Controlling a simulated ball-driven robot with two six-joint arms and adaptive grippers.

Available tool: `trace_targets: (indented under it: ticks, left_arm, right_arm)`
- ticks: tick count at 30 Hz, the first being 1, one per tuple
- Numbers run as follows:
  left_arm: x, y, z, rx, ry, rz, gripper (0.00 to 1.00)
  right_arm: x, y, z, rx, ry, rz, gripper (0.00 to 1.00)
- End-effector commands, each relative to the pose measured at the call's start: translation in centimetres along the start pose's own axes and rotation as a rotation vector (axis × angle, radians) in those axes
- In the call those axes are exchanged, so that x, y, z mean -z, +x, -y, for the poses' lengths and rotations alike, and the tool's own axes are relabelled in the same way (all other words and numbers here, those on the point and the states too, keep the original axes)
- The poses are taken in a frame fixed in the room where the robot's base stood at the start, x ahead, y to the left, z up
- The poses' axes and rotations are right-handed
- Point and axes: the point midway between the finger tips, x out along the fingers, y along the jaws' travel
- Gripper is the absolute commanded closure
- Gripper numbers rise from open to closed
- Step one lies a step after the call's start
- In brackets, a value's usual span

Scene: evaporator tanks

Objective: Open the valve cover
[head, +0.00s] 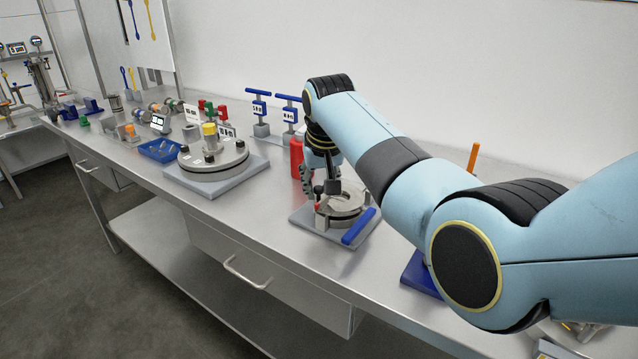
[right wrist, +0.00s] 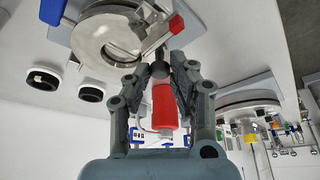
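The valve (head: 343,216) is a round metal body with a ring-shaped top on a grey plate, in the middle of the bench. A blue bar handle (head: 358,226) lies along its right side. In the right wrist view the valve (right wrist: 112,42) shows a shiny round cover with a red block (right wrist: 176,23) at its edge. My right gripper (head: 322,183) points down at the valve's back left edge. In the wrist view its fingers (right wrist: 159,68) stand apart, with a small dark knob between the tips; I see no clear contact. My left gripper is out of view.
A red cylinder (head: 296,158) stands close behind the valve. A larger flanged lid (head: 213,160) with a yellow knob sits on a plate to the left, near a blue tray (head: 160,151). Blue-handled valves (head: 290,115) stand behind. The bench front is clear.

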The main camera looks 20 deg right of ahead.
Motion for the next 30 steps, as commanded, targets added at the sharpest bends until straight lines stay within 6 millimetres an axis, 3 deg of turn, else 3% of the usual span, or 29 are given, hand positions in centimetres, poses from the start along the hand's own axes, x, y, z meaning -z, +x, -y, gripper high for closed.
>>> trace_targets:
  ticks: [3,17,30]
  left_arm:
    - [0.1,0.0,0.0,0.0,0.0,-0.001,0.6]
    - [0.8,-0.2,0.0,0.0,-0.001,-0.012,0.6]
    - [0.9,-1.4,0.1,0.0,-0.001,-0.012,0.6]
  right_arm:
    - [0.0,0.0,0.0,0.0,0.0,0.0,1.0]
    - [0.1,-0.1,-0.1,0.008,0.003,0.011,1.0]
    - [2.4,-2.0,-1.4,0.167,0.072,0.185,1.0]
